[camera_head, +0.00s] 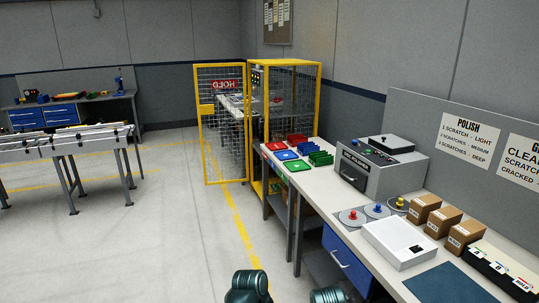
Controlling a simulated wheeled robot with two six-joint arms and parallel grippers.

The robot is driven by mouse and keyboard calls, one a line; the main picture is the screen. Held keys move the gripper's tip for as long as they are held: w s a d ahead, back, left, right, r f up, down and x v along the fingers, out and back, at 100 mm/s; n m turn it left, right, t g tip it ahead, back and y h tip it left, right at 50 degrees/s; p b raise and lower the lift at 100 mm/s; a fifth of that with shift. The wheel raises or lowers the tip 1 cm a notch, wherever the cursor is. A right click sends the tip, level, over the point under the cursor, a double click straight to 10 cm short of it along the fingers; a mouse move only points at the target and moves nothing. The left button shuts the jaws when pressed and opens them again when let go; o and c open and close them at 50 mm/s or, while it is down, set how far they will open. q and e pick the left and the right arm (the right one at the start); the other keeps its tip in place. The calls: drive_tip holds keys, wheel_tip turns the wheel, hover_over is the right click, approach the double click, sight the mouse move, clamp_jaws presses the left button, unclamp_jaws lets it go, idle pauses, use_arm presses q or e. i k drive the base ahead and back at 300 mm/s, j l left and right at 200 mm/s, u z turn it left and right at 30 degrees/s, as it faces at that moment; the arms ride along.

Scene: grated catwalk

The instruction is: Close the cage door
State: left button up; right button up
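The yellow-framed wire mesh cage (319,95) stands against the back wall, behind the far end of the workbench. Its mesh door (222,150) stands open, swung out to the left of the cage. A yellow latch plate (206,109) is on the door's left edge. A red HOLD sign (227,85) shows at the door's upper part. Two dark green rounded parts at the bottom edge look like mine. Neither gripper's fingers show, and both are far from the door.
The workbench (330,190) runs along the right with colored trays, a grey machine (380,170) and cardboard boxes (442,221). A roller conveyor (75,140) stands at the left. A blue-drawer bench (60,112) is behind it. The floor (150,230) between is clear.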

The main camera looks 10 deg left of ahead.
sight(208, 109)
drive_tip(key=i+j+u, duration=0.2)
drive_tip(key=i+u, duration=0.7)
drive_tip(key=i, duration=3.7)
drive_tip(key=i+u, duration=0.3)
drive_tip(key=i, duration=0.65)
drive_tip(key=i+u, duration=0.3)
drive_tip(key=i, duration=1.8)
drive_tip(key=i+z, duration=0.45)
drive_tip(key=i+j+z, duration=0.15)
drive_tip(key=z, duration=0.25)
drive_tip(key=i+j+z, duration=0.25)
drive_tip(key=z, duration=0.2)
drive_tip(key=i+j+z, duration=0.1)
drive_tip(key=i+z, duration=0.15)
drive_tip(key=z, duration=0.2)
drive_tip(key=i+j+z, duration=0.2)
drive_tip(key=z, duration=0.2)
drive_tip(key=i+j+z, duration=0.25)
drive_tip(key=z, duration=0.2)
drive_tip(key=i+j+z, duration=0.15)
drive_tip(key=j+z, duration=0.25)
drive_tip(key=i+j+z, duration=0.2)
drive_tip(key=j+z, duration=0.2)
drive_tip(key=i+j+z, duration=0.2)
drive_tip(key=j, duration=0.2)
drive_tip(key=k, duration=0.1)
